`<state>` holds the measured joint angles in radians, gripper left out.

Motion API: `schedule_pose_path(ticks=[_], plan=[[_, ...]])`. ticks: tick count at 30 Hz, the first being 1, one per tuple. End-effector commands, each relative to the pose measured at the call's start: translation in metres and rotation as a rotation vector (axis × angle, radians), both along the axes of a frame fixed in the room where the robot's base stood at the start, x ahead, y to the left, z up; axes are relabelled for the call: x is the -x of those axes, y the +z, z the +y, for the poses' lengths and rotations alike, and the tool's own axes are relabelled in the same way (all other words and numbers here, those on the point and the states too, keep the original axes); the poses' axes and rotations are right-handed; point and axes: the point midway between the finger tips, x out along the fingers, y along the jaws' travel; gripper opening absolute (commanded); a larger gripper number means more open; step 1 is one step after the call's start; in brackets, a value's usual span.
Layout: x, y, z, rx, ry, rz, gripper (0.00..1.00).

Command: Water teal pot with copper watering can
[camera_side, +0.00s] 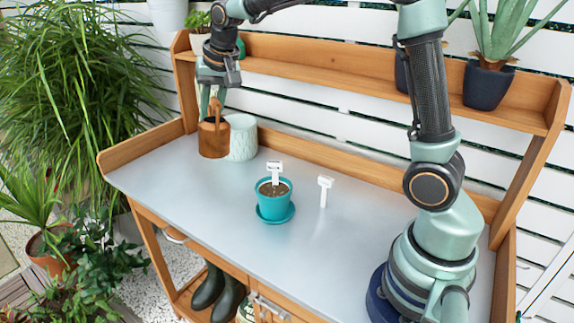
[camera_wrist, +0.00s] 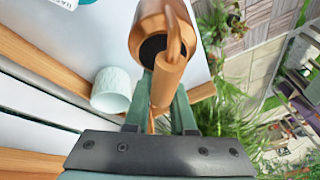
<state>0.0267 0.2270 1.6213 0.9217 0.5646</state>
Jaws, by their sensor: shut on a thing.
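The copper watering can (camera_side: 213,139) is at the back left of the bench, upright in the side view. My gripper (camera_side: 214,92) is above it, shut on its handle; in the wrist view the copper can (camera_wrist: 150,35) shows between the fingers (camera_wrist: 160,100). I cannot tell whether the can touches the bench. The teal pot (camera_side: 272,203) stands on a teal saucer (camera_side: 276,220) mid-bench, to the right of the can, with dark soil and a white label (camera_side: 275,172) in it.
A pale patterned pot (camera_side: 241,138) stands close beside the can; it also shows in the wrist view (camera_wrist: 111,88). A white marker (camera_side: 325,190) stands right of the teal pot. A shelf (camera_side: 340,80) with plants runs along the back. The bench front (camera_side: 190,200) is clear.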

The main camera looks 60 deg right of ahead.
Motion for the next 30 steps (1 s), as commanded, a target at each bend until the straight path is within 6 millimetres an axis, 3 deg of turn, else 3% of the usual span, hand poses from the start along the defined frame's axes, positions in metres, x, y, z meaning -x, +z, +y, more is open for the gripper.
schedule_pose_path(ticks=[19, 23, 30], plan=[[0.004, 0.000, -0.002, 0.006, 0.009, -0.002, 0.00], [0.022, -0.007, -0.010, 0.025, 0.045, 0.005, 0.00], [0.080, -0.035, -0.028, 0.089, 0.168, 0.028, 0.00]])
